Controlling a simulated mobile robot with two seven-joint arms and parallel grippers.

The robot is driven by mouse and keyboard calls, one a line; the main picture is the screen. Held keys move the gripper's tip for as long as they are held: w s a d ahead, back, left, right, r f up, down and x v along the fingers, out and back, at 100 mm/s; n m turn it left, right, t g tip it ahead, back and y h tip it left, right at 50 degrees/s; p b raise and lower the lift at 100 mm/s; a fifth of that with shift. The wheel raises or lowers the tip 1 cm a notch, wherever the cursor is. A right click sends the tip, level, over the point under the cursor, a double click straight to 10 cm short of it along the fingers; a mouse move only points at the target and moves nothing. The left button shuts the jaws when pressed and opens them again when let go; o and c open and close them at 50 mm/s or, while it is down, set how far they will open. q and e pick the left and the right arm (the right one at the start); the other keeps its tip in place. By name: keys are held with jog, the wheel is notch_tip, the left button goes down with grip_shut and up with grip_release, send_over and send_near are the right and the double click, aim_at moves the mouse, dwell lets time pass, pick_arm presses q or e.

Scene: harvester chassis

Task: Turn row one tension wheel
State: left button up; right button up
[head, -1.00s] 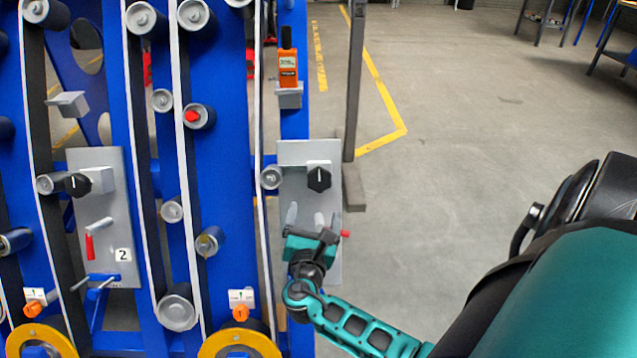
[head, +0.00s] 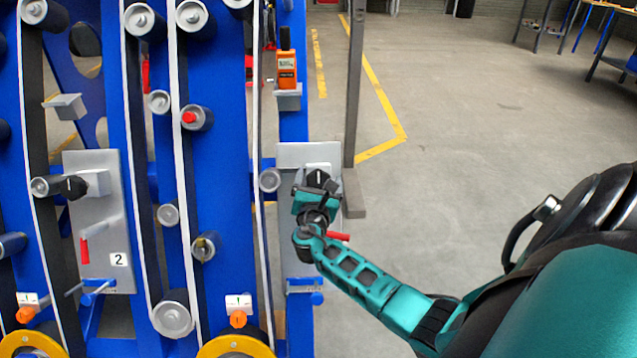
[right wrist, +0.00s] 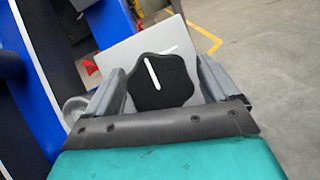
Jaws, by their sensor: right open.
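A black lobed wheel with a white mark (head: 318,178) sits on the grey panel (head: 296,156) of the right-hand row. In the right wrist view the wheel (right wrist: 160,80) faces me, its white line tilted. My right gripper (head: 316,190) is at the wheel, just below and in front of it in the head view. Its two fingers stand apart on either side of the wheel (right wrist: 157,88); I cannot tell whether they touch it. A similar black wheel (head: 75,187) is on the left panel marked 2 (head: 118,240). My left gripper is not in view.
A red-tipped handle (head: 338,236) sticks out below the wheel, close to my right arm. An orange device (head: 287,68) stands on a bracket above. A grey post (head: 355,90) rises behind the panel.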

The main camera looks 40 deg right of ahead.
jog(key=c, duration=1)
jog(key=shift+o, duration=0.2)
jog(key=shift+m, duration=0.4)
jog(key=m+g+h, duration=0.1)
jog(key=m+g, duration=0.1)
jog(key=m, duration=0.1)
jog(key=shift+f+b, duration=0.1)
jog(key=shift+b, duration=0.3)
jog(key=shift+m+g, duration=0.9)
jog(key=shift+m, duration=0.7)
jog(key=o, duration=1)
jog(key=shift+c, duration=0.2)
